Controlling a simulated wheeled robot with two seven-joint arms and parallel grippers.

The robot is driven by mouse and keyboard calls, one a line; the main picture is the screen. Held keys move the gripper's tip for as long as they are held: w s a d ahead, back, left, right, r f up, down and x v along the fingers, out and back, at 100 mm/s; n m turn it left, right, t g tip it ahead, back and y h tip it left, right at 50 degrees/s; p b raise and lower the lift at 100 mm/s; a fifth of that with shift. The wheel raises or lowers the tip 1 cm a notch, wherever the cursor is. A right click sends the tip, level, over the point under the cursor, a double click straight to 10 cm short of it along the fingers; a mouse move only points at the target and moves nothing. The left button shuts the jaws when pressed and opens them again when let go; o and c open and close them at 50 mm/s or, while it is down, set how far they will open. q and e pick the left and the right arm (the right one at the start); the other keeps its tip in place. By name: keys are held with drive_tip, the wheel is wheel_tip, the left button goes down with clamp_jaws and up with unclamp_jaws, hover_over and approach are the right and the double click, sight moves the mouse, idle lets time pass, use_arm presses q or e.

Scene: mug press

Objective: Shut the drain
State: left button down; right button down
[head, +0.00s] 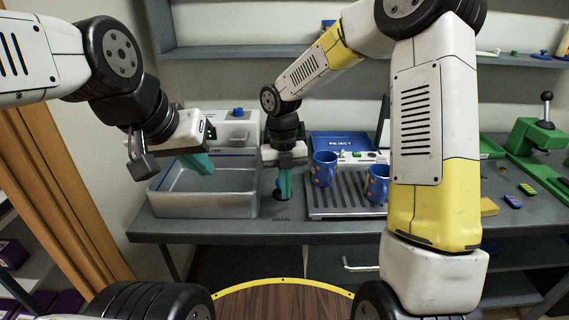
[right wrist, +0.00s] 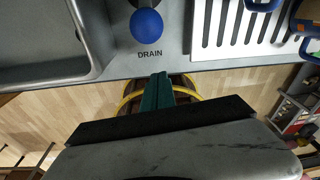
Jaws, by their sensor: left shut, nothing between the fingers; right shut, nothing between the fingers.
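The drain control is a round blue knob (right wrist: 146,25) above the printed word DRAIN in the right wrist view. In the head view my right gripper mostly hides the knob. My right gripper (head: 285,190) points down over the counter between the basin and the slatted tray, its green fingers shut and empty. In the right wrist view its fingertips (right wrist: 158,78) show below the DRAIN label, apart from the knob in the picture. The grey basin (head: 203,206) stands left of the knob. My left gripper (head: 203,165) is shut and empty over the basin.
Two blue mugs (head: 324,168) (head: 377,184) with orange marks stand on the slatted tray (head: 345,207). Behind it is a blue REJECT panel (head: 340,143). A white unit with a blue button (head: 238,113) stands behind the basin. A green press (head: 530,140) is far right.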

drive_tip(key=w, duration=0.3)
drive_tip(key=shift+w+a+f, duration=0.25)
drive_tip(key=shift+w+f, duration=0.1)
drive_tip(key=shift+w, duration=0.05)
